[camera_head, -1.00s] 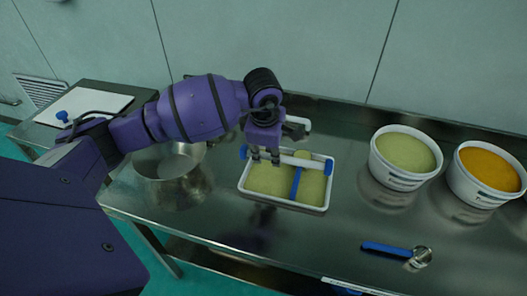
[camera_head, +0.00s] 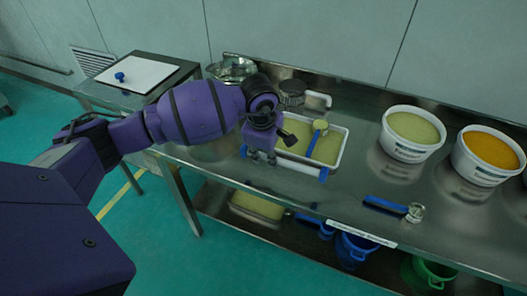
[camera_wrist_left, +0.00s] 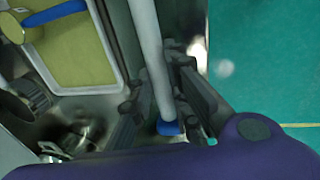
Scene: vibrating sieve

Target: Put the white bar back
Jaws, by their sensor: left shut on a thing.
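The white bar (camera_head: 298,166) has blue ends and lies nearly level along the near side of the white tray, by the table's front edge. My left gripper (camera_head: 262,154) is shut on it toward its left part. I cannot tell whether the bar touches the table. In the left wrist view the bar (camera_wrist_left: 150,55) runs between the fingers, with one blue end (camera_wrist_left: 170,127) showing. The white tray (camera_head: 345,150) holds yellow-green powder and a blue-handled tool (camera_head: 316,138). My right gripper is out of view.
Tubs of green powder (camera_head: 412,130) and orange powder (camera_head: 489,153) stand at the right. A blue-handled scoop (camera_head: 388,205) lies near the front edge. A metal bowl (camera_head: 232,70) stands at the back. A lower shelf holds blue containers (camera_head: 355,247). A side table (camera_head: 135,74) stands left.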

